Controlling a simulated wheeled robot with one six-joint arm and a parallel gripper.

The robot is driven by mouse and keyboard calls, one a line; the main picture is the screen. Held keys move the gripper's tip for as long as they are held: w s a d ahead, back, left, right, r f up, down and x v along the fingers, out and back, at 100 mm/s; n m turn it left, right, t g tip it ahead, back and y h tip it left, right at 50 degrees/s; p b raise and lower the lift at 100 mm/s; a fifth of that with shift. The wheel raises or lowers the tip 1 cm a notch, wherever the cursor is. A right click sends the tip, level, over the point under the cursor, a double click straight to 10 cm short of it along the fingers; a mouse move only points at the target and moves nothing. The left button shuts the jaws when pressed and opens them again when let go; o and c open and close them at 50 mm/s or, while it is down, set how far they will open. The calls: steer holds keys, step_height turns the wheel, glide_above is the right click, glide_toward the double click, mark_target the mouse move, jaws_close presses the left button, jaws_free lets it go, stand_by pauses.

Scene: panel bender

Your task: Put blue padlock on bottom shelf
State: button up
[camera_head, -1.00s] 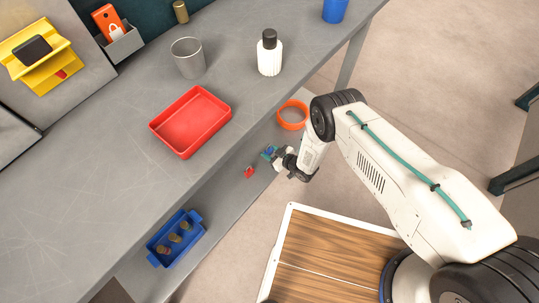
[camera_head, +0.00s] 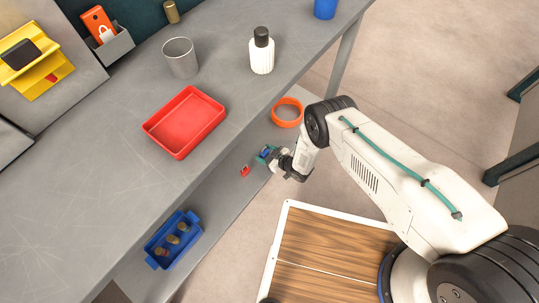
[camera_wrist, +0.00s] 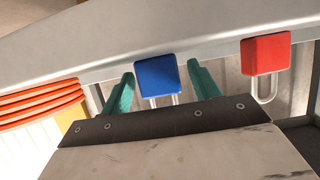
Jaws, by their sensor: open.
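The blue padlock (camera_wrist: 158,75) is between the two teal fingers of my gripper (camera_wrist: 160,72) in the wrist view, with its shackle towards my wrist. A gap shows between the padlock and each finger, so the gripper is open around it. In the head view the blue padlock (camera_head: 265,152) is small and partly hidden at my gripper (camera_head: 267,155), over the bottom shelf (camera_head: 215,200) near its right end. I cannot tell whether the padlock rests fully on the shelf.
A red padlock (camera_wrist: 266,55) is right of the blue one. An orange coil (camera_wrist: 40,105) is at the left; it also shows in the head view (camera_head: 287,112). A blue bin (camera_head: 173,239) with several brown pieces is further along the shelf. The grey worktop (camera_head: 100,190) overhangs.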

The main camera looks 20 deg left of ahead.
steer(key=v, duration=1.2)
